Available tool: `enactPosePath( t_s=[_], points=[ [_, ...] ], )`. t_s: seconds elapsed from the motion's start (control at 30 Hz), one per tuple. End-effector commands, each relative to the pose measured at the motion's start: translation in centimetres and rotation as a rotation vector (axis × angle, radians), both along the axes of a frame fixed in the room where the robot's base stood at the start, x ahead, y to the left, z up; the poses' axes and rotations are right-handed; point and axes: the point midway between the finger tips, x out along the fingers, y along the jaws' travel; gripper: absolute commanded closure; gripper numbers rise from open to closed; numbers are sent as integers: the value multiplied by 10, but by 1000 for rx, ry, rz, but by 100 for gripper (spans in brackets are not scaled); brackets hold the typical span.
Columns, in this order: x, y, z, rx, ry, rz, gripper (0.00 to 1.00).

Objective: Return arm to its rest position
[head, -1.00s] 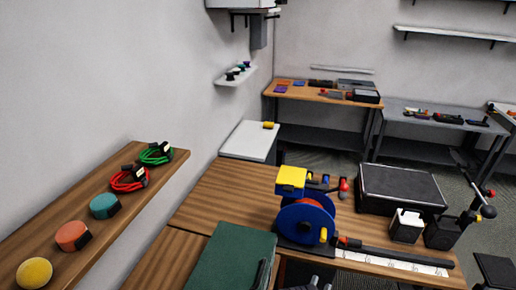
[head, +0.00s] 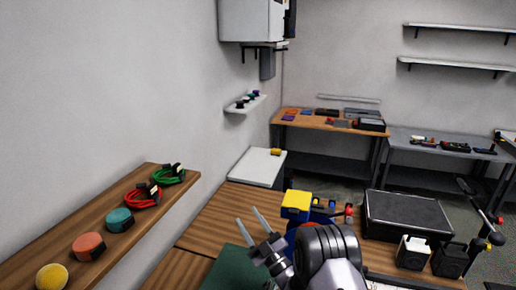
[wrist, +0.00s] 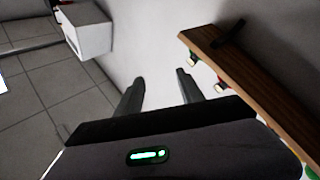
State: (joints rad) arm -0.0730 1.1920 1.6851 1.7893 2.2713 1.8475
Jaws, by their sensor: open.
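My gripper (head: 250,228) is raised over the wooden workbench in the head view, with its two thin fingers spread apart and nothing between them. My arm stands in front of the blue and red spool (head: 306,236) and hides much of it. In the wrist view my gripper (wrist: 160,85) is open and empty, with the pale wall behind its fingers. The wooden wall shelf (wrist: 240,75) shows to its right in that view, apart from the fingers.
The wall shelf (head: 62,234) at left holds a green cable coil (head: 169,176), a red coil (head: 143,197) and several coloured round items. A green mat (head: 226,270) and a black case (head: 405,216) lie on the workbench. Two benches stand behind.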

Motion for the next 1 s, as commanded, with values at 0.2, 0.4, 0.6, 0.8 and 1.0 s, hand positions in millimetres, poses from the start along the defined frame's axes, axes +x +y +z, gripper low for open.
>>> enactPosePath(
  t_s=[0.2,0.4,0.6,0.8,1.0],
  points=[
    [-141,92,155,-862,-842,274,55],
    [-298,51,158,-1561,-2025,470,55],
    [-353,-42,142,1325,2247,-553,55],
    [-370,-124,158,670,1679,-578,55],
    [-377,-127,58,638,1700,-599,55]
  ],
)
